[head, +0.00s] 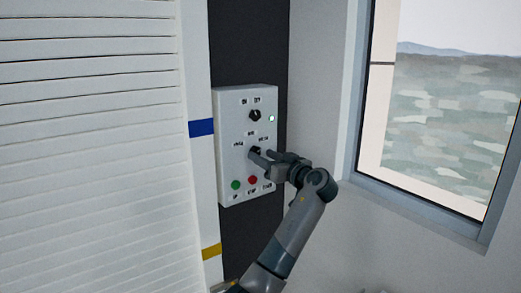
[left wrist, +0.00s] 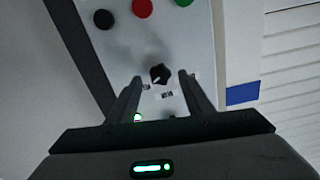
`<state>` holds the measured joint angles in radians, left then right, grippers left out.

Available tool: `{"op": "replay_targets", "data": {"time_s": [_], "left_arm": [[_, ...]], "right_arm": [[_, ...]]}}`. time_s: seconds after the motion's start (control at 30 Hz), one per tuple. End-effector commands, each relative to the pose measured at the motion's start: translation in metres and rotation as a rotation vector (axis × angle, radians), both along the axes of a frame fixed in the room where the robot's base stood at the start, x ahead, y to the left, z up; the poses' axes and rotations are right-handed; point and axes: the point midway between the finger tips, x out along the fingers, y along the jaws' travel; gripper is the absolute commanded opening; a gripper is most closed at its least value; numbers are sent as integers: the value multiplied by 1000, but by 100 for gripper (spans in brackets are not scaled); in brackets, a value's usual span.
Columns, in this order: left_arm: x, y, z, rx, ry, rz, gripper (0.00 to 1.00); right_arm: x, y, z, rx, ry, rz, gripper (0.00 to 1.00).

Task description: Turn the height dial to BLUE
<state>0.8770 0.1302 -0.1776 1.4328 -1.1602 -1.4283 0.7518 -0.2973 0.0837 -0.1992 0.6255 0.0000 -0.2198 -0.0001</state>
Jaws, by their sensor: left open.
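A white control panel (head: 228,165) hangs on a dark strip of wall. The lower black dial (head: 255,150) sits at mid-panel with small labels around it, too small to read. In the left wrist view this dial (left wrist: 160,73) shows between the fingertips. My left gripper (head: 260,155) is open, with its fingers pointing at the panel around the lower dial. It also shows in the left wrist view (left wrist: 160,77), one finger each side of the dial; I cannot tell whether they touch it. My right gripper is not in view.
An upper black knob (head: 255,115) has a lit lamp (head: 271,118) beside it. A green button (head: 236,185) and a red button (head: 253,180) are below. A slatted shutter (head: 90,140) is left, its post marked with blue (head: 201,128) and yellow (head: 211,251) bands. A window (head: 440,110) is right.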

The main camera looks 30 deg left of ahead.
Motion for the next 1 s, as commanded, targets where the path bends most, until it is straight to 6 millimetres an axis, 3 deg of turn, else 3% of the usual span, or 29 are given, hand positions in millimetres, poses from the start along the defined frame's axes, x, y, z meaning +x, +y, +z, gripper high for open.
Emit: {"op": "replay_targets", "data": {"time_s": [0.2,0.57,0.73,1.0], "left_arm": [[7,18,1,-1,0,0,47],[9,20,0,-1,-1,0,47],[8,20,0,-1,-1,0,8],[8,20,-1,-3,-4,0,6]], "right_arm": [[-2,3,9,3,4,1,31],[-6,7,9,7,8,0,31],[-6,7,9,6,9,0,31],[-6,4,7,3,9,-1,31]]}}
